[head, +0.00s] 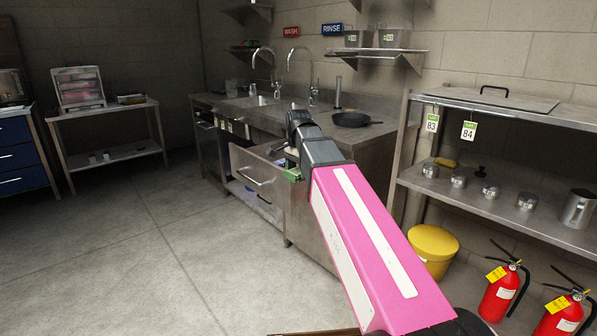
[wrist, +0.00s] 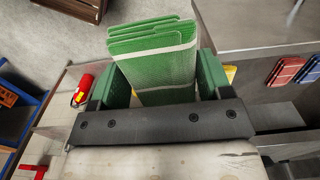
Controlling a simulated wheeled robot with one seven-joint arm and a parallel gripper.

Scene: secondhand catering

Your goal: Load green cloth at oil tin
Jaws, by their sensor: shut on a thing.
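The green cloth (wrist: 155,72) is folded in layers with a pale stripe, and stands between the two green-padded fingers of my gripper (wrist: 160,78) in the wrist view. My gripper is shut on it. In the head view my gripper (head: 292,172) is at the end of my pink arm, in front of the steel sink counter near an open drawer; only a small green patch shows there and the cloth is mostly hidden. I cannot make out an oil tin in either view.
The open drawer (head: 258,178) juts out below the counter (head: 225,101). A black pan (head: 352,119) sits on top. A yellow tub (head: 433,247) and red fire extinguishers (head: 501,292) stand at right. In the wrist view, red (wrist: 286,70) and blue cloths lie at right. Floor at left is clear.

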